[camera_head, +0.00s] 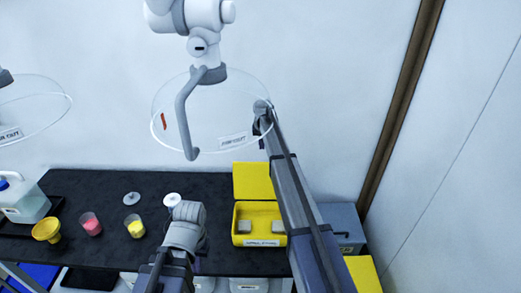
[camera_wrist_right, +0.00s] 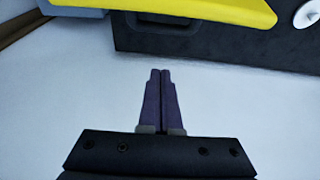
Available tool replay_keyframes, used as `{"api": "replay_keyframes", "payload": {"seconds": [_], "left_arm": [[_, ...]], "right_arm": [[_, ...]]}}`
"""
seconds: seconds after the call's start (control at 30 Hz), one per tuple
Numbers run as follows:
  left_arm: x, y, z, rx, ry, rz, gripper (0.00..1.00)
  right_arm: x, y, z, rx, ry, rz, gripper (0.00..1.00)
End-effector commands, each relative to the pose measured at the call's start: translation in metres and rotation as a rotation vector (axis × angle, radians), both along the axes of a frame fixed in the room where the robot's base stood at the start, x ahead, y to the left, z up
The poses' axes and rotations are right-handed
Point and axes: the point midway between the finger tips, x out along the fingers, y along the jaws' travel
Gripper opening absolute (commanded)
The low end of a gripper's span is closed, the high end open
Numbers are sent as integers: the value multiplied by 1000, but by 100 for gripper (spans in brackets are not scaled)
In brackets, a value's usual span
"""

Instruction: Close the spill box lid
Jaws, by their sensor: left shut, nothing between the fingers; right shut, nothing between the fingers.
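The yellow spill box (camera_head: 237,228) stands on the black bench, with a label on its front and grey blocks inside. Its lid (camera_head: 252,181) is open and stands up behind the box; its yellow edge crosses the top of the right wrist view (camera_wrist_right: 200,10). My right gripper (camera_head: 258,128) is above and behind the lid near the wall, small and partly hidden in the head view. In the wrist view its fingers (camera_wrist_right: 161,72) are shut, empty and apart from the lid. My left gripper is low, left of the box; its fingers are hard to make out.
The black bench (camera_head: 100,187) holds a pink cup (camera_head: 91,224), a yellow-filled cup (camera_head: 134,226), a yellow funnel (camera_head: 46,230) and a bottle (camera_head: 22,200). A clear hood (camera_head: 160,110) on a jointed arm hangs overhead. A grey box (camera_head: 345,225) stands right of the spill box.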

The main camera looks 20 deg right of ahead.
Motion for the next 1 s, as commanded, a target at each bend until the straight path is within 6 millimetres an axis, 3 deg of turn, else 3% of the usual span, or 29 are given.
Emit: {"api": "replay_keyframes", "payload": {"seconds": [0.77, 1.0], "left_arm": [[1, 0, -96, 2, 0, -6, 0], [1, 0, -76, 2, 0, -6, 0]], "right_arm": [[23, -5, -96, 0, 1, 1, 0], [-8, 3, -76, 0, 1, 1, 0]]}}
